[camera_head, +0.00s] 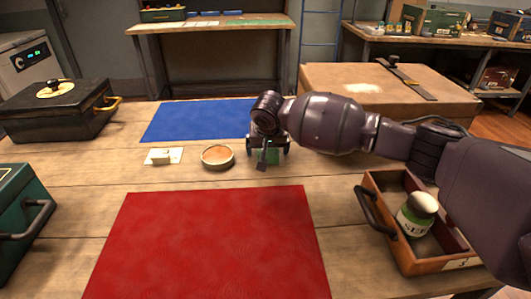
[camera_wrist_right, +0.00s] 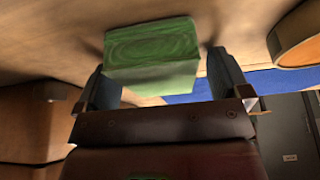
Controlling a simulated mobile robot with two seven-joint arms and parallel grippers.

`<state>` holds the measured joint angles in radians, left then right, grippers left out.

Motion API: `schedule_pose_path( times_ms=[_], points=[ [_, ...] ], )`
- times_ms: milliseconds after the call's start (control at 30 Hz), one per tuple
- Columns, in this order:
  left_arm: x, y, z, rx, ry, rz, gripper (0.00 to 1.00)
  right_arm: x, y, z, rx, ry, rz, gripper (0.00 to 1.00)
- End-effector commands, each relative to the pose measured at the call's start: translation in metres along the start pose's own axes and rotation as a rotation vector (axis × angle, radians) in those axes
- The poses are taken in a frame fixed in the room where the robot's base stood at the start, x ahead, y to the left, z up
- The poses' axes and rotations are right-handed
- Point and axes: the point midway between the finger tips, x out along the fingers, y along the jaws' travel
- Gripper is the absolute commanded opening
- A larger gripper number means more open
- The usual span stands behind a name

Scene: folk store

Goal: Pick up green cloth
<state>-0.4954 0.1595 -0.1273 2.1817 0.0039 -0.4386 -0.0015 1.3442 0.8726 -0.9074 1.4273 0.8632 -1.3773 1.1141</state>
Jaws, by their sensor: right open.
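The green cloth (camera_wrist_right: 152,50) is a folded green block with a wavy pattern on its face. In the right wrist view it lies between the two spread fingers of my right gripper (camera_wrist_right: 165,80). The fingers stand on either side of it and look apart from it. In the head view the right gripper (camera_head: 268,150) points down at the table, and only a small green patch of the cloth (camera_head: 273,157) shows behind it. My left gripper is not in the head view.
A round dish (camera_head: 217,156) and a small pale block on a card (camera_head: 162,156) lie left of the gripper. A blue mat (camera_head: 195,120) lies behind, a red mat (camera_head: 210,245) in front. A wooden tray (camera_head: 440,266) holding a jar (camera_head: 417,214) stands at right.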

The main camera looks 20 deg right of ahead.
Motion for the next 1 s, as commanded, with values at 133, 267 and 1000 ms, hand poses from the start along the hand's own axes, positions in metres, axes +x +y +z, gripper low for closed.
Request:
schedule_pose_path(
  times_ms=[133, 267, 1000],
  points=[
    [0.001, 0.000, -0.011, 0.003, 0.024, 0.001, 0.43, -0.002, 0.000, -0.003, 0.001, 0.007, 0.000, 0.96],
    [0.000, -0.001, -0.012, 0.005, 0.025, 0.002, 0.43, -0.002, 0.000, -0.003, 0.001, 0.007, -0.001, 0.88],
    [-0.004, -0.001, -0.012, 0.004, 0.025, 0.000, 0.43, -0.023, 0.000, -0.011, 0.003, 0.011, -0.002, 0.42]
  ],
)
